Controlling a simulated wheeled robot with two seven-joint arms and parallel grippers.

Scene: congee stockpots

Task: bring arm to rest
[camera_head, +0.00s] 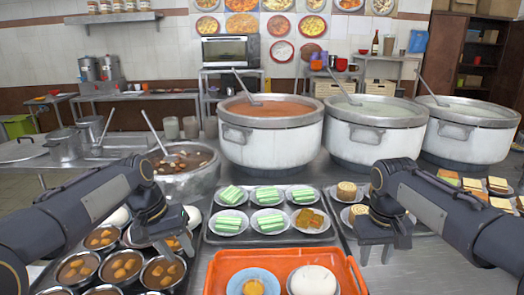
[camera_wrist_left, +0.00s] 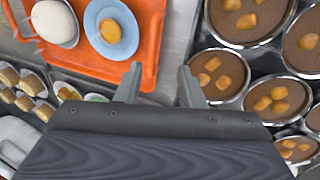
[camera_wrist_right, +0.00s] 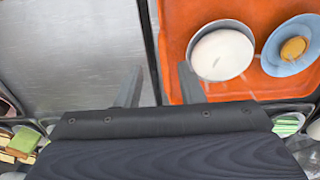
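My left gripper (camera_head: 176,246) hangs over the bowls of brown soup at the left of the counter. In the left wrist view its fingers (camera_wrist_left: 160,85) are apart with nothing between them. My right gripper (camera_head: 385,248) is above the bare counter just right of the orange tray (camera_head: 286,254). In the right wrist view its fingers (camera_wrist_right: 160,85) are apart and empty. The orange tray holds a blue plate (camera_head: 253,283) with a yellow-orange piece on it and a white round bowl or bun (camera_head: 313,280).
Soup bowls (camera_head: 122,264) crowd the left front. A dark tray of plated green-striped cakes (camera_head: 268,222) lies behind the orange tray. Large pots (camera_head: 271,140) and a smaller steel pot with a ladle (camera_head: 184,170) stand farther back. Bare counter (camera_wrist_right: 70,50) lies right of the orange tray.

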